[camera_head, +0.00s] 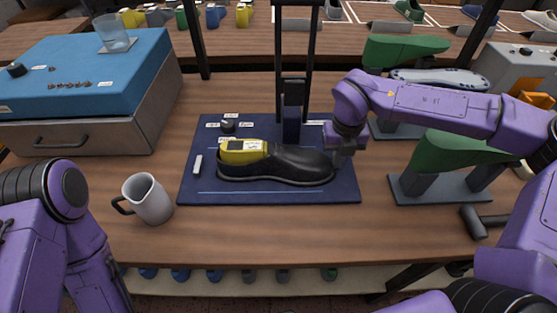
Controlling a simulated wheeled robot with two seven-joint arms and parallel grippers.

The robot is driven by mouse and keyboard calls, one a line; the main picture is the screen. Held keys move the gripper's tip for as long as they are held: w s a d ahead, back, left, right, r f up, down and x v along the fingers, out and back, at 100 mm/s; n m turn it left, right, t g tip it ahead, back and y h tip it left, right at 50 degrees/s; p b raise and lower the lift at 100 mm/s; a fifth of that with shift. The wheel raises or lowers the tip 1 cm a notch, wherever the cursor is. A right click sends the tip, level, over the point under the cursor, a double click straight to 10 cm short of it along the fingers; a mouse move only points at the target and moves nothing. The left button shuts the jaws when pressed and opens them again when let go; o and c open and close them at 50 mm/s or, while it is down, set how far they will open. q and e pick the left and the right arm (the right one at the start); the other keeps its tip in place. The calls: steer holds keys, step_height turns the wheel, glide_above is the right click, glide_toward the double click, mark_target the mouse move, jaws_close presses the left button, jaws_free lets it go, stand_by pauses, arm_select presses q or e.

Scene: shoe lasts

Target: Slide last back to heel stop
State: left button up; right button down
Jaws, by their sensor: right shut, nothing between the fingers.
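A black shoe (300,166) lies on a dark blue mat (340,190), with a yellow last (242,151) showing in its opening at the left, heel end. The toe points right. A small white bar (197,164) is on the mat to the left of the heel, with a gap between; I cannot tell if it is the heel stop. My right gripper (343,160) is shut and points down at the toe end. I cannot tell whether it touches the toe. My left arm shows at the left, but its gripper is out of view.
A dark upright press frame (292,110) stands behind the shoe. A grey mug (148,199) is left of the mat. A blue-topped drawer box (90,70) fills the back left. Green lasts on stands (440,187) and a hammer (474,222) are at the right. The front strip is clear.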

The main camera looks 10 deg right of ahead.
mark_target(322, 156)
steer(key=shift+w+a+b, duration=0.2)
steer(key=shift+w+a, duration=0.05)
steer(key=shift+a, duration=0.8)
steer(key=shift+w+a+b, duration=0.2)
steer(key=shift+w+a, duration=0.05)
steer(key=shift+a, duration=0.8)
steer(key=shift+s+d+r+p, duration=0.15)
steer(key=shift+d+p, duration=0.15)
steer(key=shift+d, duration=0.25)
steer(key=shift+s+d+p, duration=0.1)
steer(key=shift+d+p, duration=0.2)
steer(key=shift+d, duration=0.2)
step_height(322, 156, up, 8)
steer(key=p, duration=0.7)
steer(key=shift+a, duration=0.1)
